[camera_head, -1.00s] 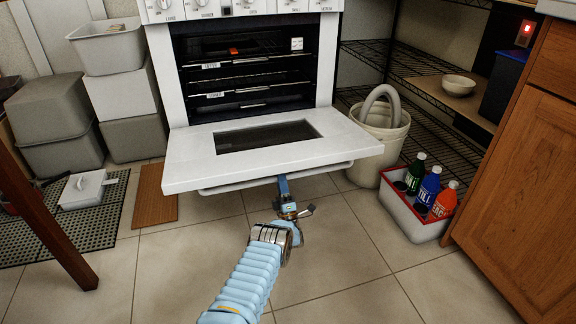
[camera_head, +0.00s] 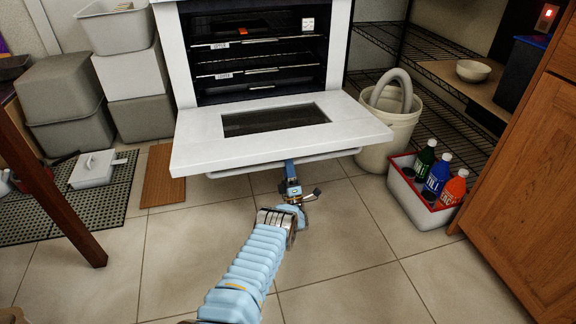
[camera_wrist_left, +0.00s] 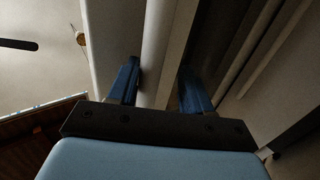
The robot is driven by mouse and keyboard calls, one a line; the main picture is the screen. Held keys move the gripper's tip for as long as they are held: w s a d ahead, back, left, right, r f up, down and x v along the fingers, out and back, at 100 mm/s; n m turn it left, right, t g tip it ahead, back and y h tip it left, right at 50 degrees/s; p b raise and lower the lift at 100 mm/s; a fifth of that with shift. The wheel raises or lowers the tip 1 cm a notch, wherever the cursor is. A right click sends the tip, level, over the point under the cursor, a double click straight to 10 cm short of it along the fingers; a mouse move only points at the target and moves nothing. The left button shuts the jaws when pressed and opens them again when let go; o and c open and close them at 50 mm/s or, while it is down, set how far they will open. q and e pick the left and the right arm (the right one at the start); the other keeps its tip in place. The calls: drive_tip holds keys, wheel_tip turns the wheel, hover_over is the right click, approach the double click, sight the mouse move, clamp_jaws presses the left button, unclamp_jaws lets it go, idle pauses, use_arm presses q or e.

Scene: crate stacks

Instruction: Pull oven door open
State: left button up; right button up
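The white oven (camera_head: 337,50) stands at the back centre of the head view, its racks visible inside. Its door (camera_head: 200,146) is folded down and sticks out towards me, about level, with a dark window in it. The handle bar (camera_head: 232,172) runs under the door's front edge and also shows in the left wrist view (camera_wrist_left: 160,50). My left gripper (camera_head: 289,165) is at the handle below the front edge. In the left wrist view its blue fingers (camera_wrist_left: 160,88) are on either side of the bar and appear closed on it. My right gripper is out of view.
A bucket (camera_head: 385,140) and a red-rimmed crate of bottles (camera_head: 408,192) stand right of the door. A wooden cabinet (camera_head: 520,190) is at the right. Grey bins (camera_head: 62,95) and a table leg (camera_head: 60,200) are at the left. The tiled floor in front is clear.

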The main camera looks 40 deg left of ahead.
use_arm(q)
drive_tip(key=shift+d, duration=0.1)
idle(0.3)
drive_tip(key=shift+s+d+f, duration=0.1)
drive_tip(key=shift+d+f, duration=0.05)
drive_tip(key=shift+f, duration=0.05)
drive_tip(key=v, duration=0.7)
drive_tip(key=shift+f, duration=0.1)
